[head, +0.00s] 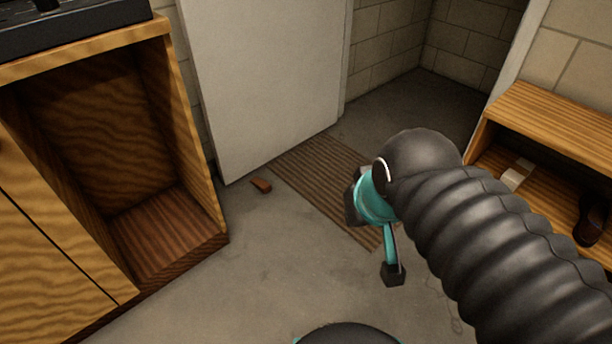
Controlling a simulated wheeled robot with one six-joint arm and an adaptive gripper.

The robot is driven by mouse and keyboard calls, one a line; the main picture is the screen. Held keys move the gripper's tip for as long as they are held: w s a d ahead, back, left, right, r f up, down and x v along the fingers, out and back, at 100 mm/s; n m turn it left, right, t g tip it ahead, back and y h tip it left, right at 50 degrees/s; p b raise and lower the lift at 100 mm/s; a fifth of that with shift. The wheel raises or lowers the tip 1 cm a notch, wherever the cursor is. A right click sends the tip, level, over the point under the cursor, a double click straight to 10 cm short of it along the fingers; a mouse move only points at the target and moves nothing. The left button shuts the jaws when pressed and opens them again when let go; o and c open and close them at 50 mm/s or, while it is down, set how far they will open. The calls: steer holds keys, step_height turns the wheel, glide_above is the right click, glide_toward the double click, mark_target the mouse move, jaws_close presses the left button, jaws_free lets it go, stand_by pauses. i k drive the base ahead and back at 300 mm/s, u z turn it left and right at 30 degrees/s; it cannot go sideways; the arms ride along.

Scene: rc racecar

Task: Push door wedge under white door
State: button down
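The white door (265,80) stands ajar at upper centre, its bottom edge just above the floor. A small brown door wedge (261,185) lies on the concrete floor just in front of the door's bottom edge, near its left corner. It looks apart from the door. My gripper (374,240) is to the right of the wedge and nearer to me, over the edge of the ribbed mat. One dark fingertip shows low and another dark part shows at upper left, spread apart. Nothing shows between them. My black ribbed arm hides part of the gripper and the floor.
A brown ribbed mat (322,180) lies by the doorway, partly under the door. An open wooden cabinet (190,130) stands at left. A wooden bench (550,118) with shoes (592,222) and a pale block (517,175) is at right. The concrete floor in front is clear.

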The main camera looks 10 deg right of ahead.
mark_target(264, 186)
steer(key=z, duration=0.1)
steer(key=i, duration=1.35)
steer(key=u, duration=0.5)
